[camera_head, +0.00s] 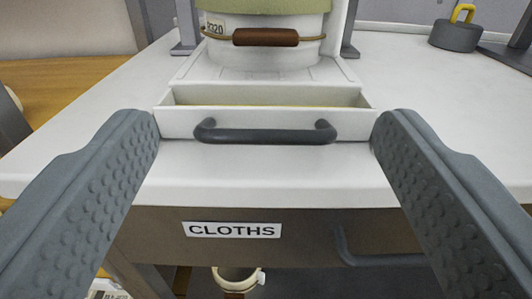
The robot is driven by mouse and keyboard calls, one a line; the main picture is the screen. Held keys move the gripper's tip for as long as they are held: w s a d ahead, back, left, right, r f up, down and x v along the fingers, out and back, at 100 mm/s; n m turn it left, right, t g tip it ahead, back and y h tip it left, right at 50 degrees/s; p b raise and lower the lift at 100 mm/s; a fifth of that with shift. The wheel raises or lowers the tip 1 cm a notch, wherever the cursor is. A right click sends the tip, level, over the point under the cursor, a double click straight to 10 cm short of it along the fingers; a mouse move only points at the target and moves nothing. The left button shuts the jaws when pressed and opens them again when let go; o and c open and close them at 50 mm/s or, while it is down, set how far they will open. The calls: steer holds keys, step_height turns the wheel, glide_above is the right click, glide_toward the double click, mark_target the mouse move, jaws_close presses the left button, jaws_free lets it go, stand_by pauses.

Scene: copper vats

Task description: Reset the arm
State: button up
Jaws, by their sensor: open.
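My gripper (265,150) is open and empty. Its two grey, dimpled fingers reach in from the left and right edges of the picture. Between and beyond the fingertips is a small white drawer (180,124) with a dark grey bar handle (265,133). The drawer stands partly open, and a yellow strip shows inside it. The fingers appear on either side of the drawer front; I cannot tell whether they touch it.
A white bucket (265,55) with a brown wooden grip stands behind the drawer. The white table top (420,85) is mostly clear. A grey weight (455,36) with a yellow handle sits at far right. Below the edge is a dark front labelled CLOTHS (232,230) with a handle (345,248).

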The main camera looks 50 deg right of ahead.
steer(key=shift+s+a, duration=0.45)
steer(key=s+a+r+n+t+y, duration=0.2)
steer(key=a+r+n+t+y, duration=0.5)
steer(key=a+r, duration=0.6)
steer(key=s+a+r+n+g+y, duration=0.1)
steer(key=s+a+r+y, duration=0.4)
steer(key=s+a, duration=0.8)
steer(key=shift+n+y, duration=0.8)
steer(key=shift+n, duration=0.1)
